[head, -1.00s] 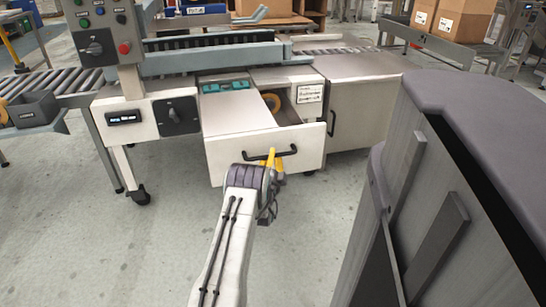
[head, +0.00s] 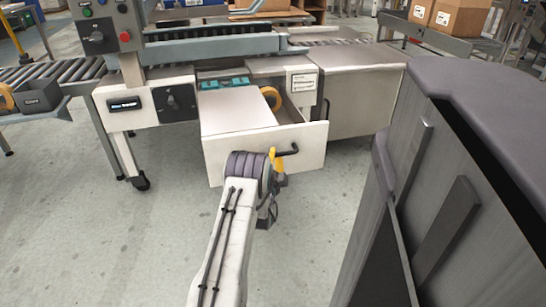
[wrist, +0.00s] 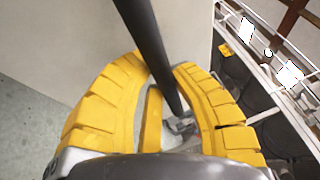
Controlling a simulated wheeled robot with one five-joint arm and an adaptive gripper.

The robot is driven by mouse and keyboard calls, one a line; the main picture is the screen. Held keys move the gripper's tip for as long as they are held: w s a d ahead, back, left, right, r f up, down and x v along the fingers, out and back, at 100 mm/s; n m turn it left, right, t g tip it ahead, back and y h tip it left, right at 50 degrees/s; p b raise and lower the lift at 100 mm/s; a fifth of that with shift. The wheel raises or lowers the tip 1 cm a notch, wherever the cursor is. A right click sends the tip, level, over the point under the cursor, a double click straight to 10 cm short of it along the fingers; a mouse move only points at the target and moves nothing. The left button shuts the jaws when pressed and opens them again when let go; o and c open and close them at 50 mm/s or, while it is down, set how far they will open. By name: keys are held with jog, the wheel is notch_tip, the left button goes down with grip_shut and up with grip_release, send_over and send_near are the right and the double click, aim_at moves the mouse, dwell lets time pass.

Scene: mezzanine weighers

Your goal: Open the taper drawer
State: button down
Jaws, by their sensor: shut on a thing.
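The taper drawer (head: 224,160) is a pale box with a white front panel, and it stands well out from the cabinet in the head view. A yellow roll shows inside it at the back. Its black bar handle (head: 293,150) is on the front panel; my wrist hides its left part. My gripper (head: 278,162) has yellow fingers and is shut on the handle. In the wrist view the dark handle bar (wrist: 148,40) runs between the two ridged fingers (wrist: 165,78), beside the plain panel.
The cabinet beside the drawer (head: 352,100) and the conveyor bed (head: 215,45) stand behind. A control post (head: 97,37) is at the upper left. Large grey bodywork fills the right side. Grey floor (head: 130,240) is clear at the lower left.

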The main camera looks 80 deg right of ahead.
jog(key=shift+w, duration=0.2)
jog(key=c, duration=1.4)
grip_release()
jog(key=shift+w, duration=0.1)
jog(key=o, duration=0.4)
jog(key=shift+s, duration=0.2)
jog(key=shift+w+a+f, duration=0.1)
jog(key=shift+a+f, duration=0.25)
jog(key=shift+a, duration=1.65)
jog(key=shift+s+a+f, duration=0.1)
jog(key=shift+a+f, duration=0.3)
jog(key=shift+a, duration=1.55)
jog(key=shift+w+a+f, duration=0.1)
jog(key=shift+a+f, duration=0.25)
jog(key=shift+a, duration=1.65)
